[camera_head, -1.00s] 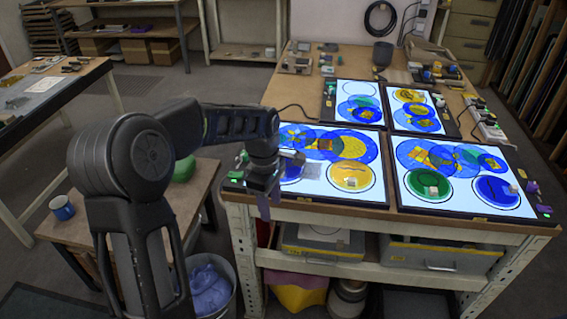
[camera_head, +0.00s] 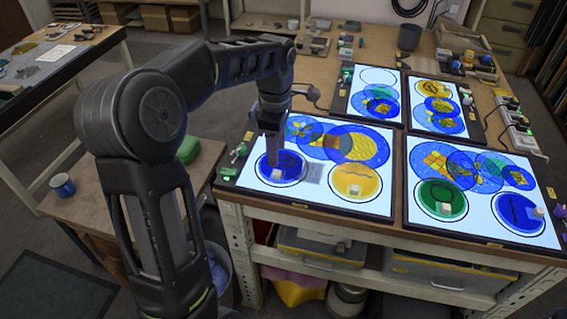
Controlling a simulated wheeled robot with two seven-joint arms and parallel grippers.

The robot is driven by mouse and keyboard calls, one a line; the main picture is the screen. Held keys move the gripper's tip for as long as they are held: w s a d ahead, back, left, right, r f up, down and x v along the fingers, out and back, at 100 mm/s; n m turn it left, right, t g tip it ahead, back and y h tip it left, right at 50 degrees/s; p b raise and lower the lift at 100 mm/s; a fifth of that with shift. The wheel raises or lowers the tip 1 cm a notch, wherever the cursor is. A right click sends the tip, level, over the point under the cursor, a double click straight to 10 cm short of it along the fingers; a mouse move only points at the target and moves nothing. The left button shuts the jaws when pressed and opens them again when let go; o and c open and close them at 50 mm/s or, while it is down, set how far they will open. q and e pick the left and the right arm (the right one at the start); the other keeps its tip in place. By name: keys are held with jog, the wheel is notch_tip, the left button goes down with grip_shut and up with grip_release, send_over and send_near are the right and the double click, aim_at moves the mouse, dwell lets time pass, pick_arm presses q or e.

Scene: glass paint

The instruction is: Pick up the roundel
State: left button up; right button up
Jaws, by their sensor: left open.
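A blue roundel (camera_head: 289,168) with a dark wavy line and a small pale block on it lies at the left of the front-left light panel (camera_head: 318,197). A yellow roundel (camera_head: 352,174) lies to its right on the same panel. The front-right panel (camera_head: 480,229) bears a green roundel (camera_head: 436,192) and another blue roundel (camera_head: 507,208). My left gripper (camera_head: 273,160) points down over the left part of the blue roundel and hides some of it. It is open; I cannot tell whether it touches the glass. My right gripper is out of view.
Larger patterned glass discs (camera_head: 360,148) overlap behind the roundels. Two more lit panels stand behind, with a dark cup (camera_head: 409,37) beyond them. A side table at left holds a blue mug (camera_head: 62,185) and a green object (camera_head: 188,149).

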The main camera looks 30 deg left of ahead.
aim_at(277, 172)
pick_arm(q)
jog(key=shift+w+f, duration=0.15)
jog(key=shift+f, duration=1.25)
notch_tip(277, 172, down, 4)
jog(key=shift+a+f+p, duration=0.1)
jog(key=shift+p, duration=0.85)
jog(key=shift+f, duration=0.5)
jog(key=shift+c, duration=0.3)
grip_shut()
